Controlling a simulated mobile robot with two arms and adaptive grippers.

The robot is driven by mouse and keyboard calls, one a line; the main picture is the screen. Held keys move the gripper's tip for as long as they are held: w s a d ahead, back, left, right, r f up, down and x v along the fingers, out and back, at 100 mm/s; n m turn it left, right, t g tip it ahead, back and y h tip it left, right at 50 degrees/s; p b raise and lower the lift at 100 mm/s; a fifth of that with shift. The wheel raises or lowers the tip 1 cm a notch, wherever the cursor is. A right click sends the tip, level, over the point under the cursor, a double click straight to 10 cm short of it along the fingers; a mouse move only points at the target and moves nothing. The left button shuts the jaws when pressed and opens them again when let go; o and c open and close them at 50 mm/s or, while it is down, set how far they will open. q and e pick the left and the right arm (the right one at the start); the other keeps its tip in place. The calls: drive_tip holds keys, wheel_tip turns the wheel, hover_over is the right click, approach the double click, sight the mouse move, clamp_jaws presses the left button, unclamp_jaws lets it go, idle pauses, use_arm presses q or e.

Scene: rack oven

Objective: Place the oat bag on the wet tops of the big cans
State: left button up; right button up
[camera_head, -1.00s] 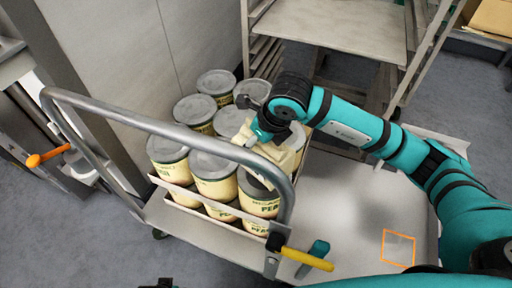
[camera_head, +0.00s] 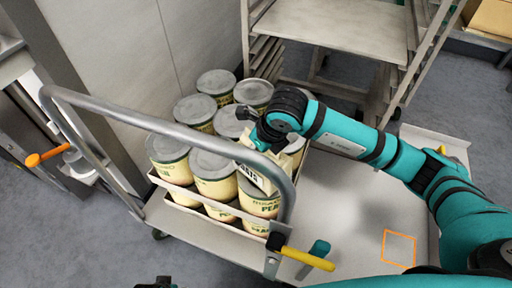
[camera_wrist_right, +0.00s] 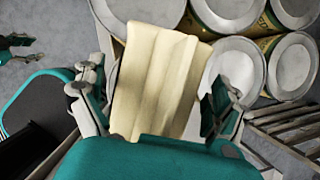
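The cream oat bag (camera_head: 256,178) lies tilted over the front right big cans, its lettered side toward the handle; it also shows in the right wrist view (camera_wrist_right: 155,80). The big cans (camera_head: 212,165) stand packed in rows with grey tops; wetness cannot be made out. My right gripper (camera_wrist_right: 158,105) is over the bag, a finger on each side. A gap shows between the bag and one finger, so it looks open. In the head view the arm and cart handle partly hide the bag. My left gripper (camera_head: 156,284) barely shows at the bottom edge.
The cart's tubular handle (camera_head: 165,130) arches in front of the cans. A rack (camera_head: 335,28) stands behind, a wall at left.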

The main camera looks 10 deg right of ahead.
drive_tip(key=shift+r, duration=0.25)
drive_tip(key=p+v, duration=0.1)
drive_tip(key=v, duration=1)
drive_tip(key=shift+s+d+r+p, duration=0.1)
drive_tip(key=shift+s+r+p, duration=0.05)
drive_tip(key=shift+r+p, duration=0.2)
use_arm(q)
drive_tip(key=f, duration=0.1)
drive_tip(key=s+f, duration=0.1)
drive_tip(key=f, duration=0.1)
drive_tip(key=s+f, duration=0.1)
drive_tip(key=f, duration=0.1)
drive_tip(key=shift+a, duration=0.2)
